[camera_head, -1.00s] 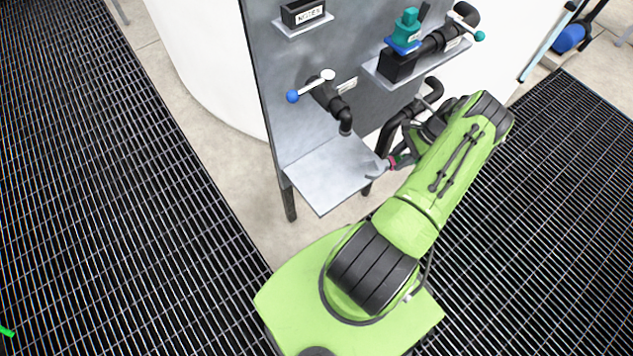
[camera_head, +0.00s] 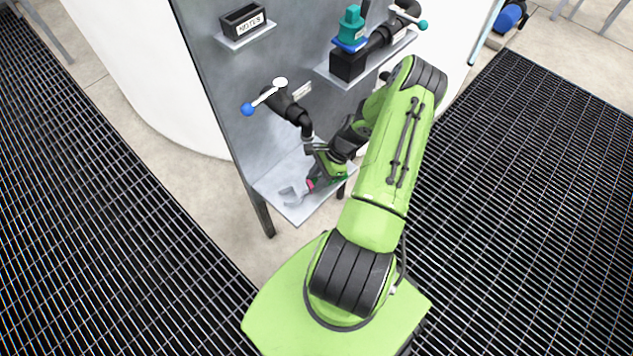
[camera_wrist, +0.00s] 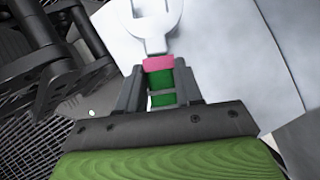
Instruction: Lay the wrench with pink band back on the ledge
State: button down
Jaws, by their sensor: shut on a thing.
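The wrench (camera_head: 293,194) has a grey open jaw, a pink band and a green handle. My gripper (camera_head: 319,180) is shut on its handle, just behind the pink band. The wrist view shows the wrench (camera_wrist: 155,20) pointing away from my gripper (camera_wrist: 160,88), with the fingers on either side of the green handle. The ledge (camera_head: 300,217) is the pale metal shelf low on the panel. The wrench head is over the ledge in both views; it also shows in the wrist view (camera_wrist: 235,60). I cannot tell whether the wrench touches it.
A pipe with a blue-tipped valve lever (camera_head: 264,96) juts out just above the ledge. A higher shelf (camera_head: 325,72) holds a black block and a teal item (camera_head: 352,25). A notes box (camera_head: 244,20) sits at upper left. The ledge's left part is bare.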

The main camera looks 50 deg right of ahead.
jog(key=shift+f, duration=0.7)
jog(key=shift+r, duration=0.15)
jog(key=c, duration=0.7)
grip_release()
jog(key=p+v, duration=0.3)
jog(key=v, duration=0.9)
jog(key=shift+p, duration=0.3)
jog(key=shift+d, duration=0.15)
